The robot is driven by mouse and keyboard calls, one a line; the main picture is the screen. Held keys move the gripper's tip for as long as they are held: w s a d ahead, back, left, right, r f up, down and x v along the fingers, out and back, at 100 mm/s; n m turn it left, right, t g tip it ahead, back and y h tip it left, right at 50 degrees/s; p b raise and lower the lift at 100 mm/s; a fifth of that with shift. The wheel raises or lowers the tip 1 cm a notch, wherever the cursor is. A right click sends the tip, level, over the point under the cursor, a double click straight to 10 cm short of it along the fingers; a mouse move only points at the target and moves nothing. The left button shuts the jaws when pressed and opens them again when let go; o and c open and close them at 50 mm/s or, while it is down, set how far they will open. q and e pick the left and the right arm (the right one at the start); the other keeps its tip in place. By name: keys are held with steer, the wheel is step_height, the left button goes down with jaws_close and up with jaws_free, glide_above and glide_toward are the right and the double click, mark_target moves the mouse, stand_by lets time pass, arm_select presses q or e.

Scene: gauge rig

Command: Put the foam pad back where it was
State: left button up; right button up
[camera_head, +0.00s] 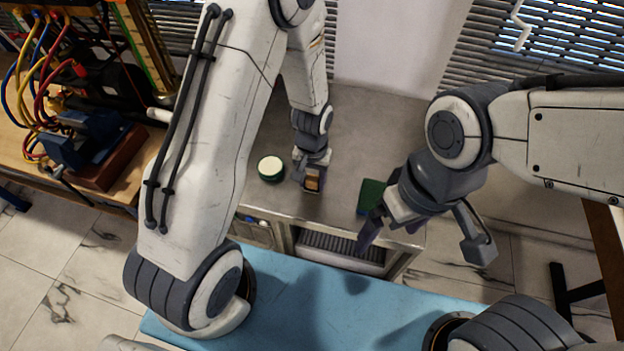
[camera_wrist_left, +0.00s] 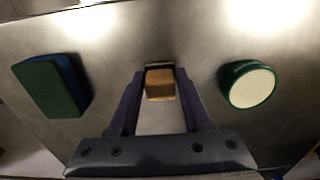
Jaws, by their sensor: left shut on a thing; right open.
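My left gripper (camera_head: 309,186) is over the grey metal worktop, shut on a small tan block (camera_head: 312,180). In the left wrist view the tan block (camera_wrist_left: 160,84) sits between the fingertips, with a dark part at its far end. A flat block, green on top with a blue layer beneath (camera_wrist_left: 52,86), lies on the worktop; its green face also shows in the head view (camera_head: 371,195), beside my right gripper. I cannot tell for sure which block is the foam pad. My right gripper (camera_head: 390,230) is open at the worktop's front right edge, apparently empty.
A round green container with a cream top (camera_head: 271,168) stands just left of my left gripper. The worktop (camera_head: 365,130) is clear behind. A wooden bench (camera_head: 40,165) with cables and a blue vise-like device (camera_head: 82,138) is at the left.

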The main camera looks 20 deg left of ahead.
mark_target(312, 180)
arm_select(q)
steer(key=shift+f, duration=0.2)
steer(key=o, duration=1.2)
steer(key=shift+r, duration=0.1)
step_height(312, 180, up, 12)
steer(key=b, duration=0.1)
steer(key=s+d+r+m, duration=0.3)
steer(key=s+d+r, duration=0.1)
steer(key=s, duration=0.5)
steer(key=s+d+r+m+h, duration=0.1)
steer(key=s+d+r+m, duration=0.2)
steer(key=s, duration=0.7)
steer(key=shift+s+d+r+m, duration=0.35)
steer(key=shift+r+m, duration=0.35)
steer(key=shift+r, duration=0.25)
